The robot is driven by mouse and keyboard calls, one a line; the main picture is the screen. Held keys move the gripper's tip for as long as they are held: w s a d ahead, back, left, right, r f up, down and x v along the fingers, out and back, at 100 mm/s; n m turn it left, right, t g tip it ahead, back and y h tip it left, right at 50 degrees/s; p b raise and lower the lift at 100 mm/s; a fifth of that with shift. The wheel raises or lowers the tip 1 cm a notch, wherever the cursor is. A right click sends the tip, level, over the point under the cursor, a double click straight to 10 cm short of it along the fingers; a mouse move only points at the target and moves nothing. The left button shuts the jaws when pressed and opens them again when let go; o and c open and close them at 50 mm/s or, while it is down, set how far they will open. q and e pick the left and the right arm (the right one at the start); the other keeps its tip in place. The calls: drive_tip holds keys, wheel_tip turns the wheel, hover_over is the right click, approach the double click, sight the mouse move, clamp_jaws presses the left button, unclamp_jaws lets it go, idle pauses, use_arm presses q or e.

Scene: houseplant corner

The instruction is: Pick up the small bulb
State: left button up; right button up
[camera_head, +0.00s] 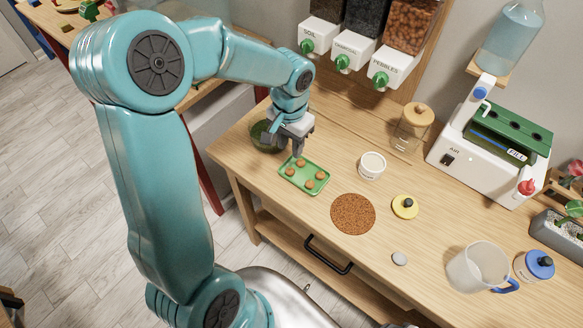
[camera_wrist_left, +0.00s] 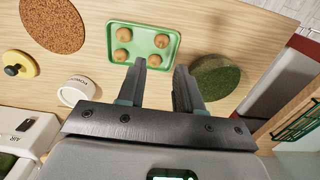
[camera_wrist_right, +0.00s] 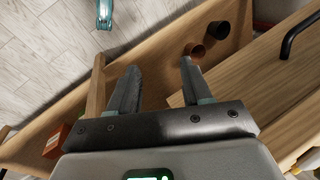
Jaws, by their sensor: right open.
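A green tray (camera_head: 303,187) on the bench holds several round brown bulbs (camera_head: 309,184). The bulbs also show in the left wrist view (camera_wrist_left: 125,34); they look close in size, and I cannot tell which is the small one. My left gripper (camera_head: 297,152) is above the tray's far edge, pointing down. One finger partly covers the tray's edge near a bulb (camera_wrist_left: 154,61). My right gripper (camera_wrist_right: 160,66) is open and empty, beside the bench's lower woodwork, away from the tray.
A white cup (camera_head: 372,166), a round brown mat (camera_head: 353,214) and a yellow lid (camera_head: 405,206) lie to the right. A clear jug (camera_head: 478,267) stands farther right. Dispensers hang behind.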

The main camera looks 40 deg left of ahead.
use_arm(q)
hover_over(290, 168)
wheel_tip(290, 168, down, 5)
drive_tip(key=shift+w+r, duration=0.1)
drive_tip(key=shift+w, duration=0.05)
drive_tip(key=shift+s+d, duration=0.15)
drive_tip(key=shift+s, duration=0.15)
drive_tip(key=shift+s+f+p, duration=0.15)
drive_tip(key=shift+f+p, duration=0.15)
drive_tip(key=shift+f, duration=0.1)
drive_tip(key=f, duration=0.4)
drive_tip(key=shift+w+f+p, duration=0.2)
drive_tip(key=shift+w+p, duration=0.15)
drive_tip(key=shift+w, duration=0.05)
drive_tip(key=shift+f, duration=0.2)
drive_tip(key=shift+s+r, duration=0.15)
drive_tip(key=shift+s, duration=0.15)
drive_tip(key=shift+w, duration=0.25)
clamp_jaws()
drive_tip(key=shift+s, duration=0.1)
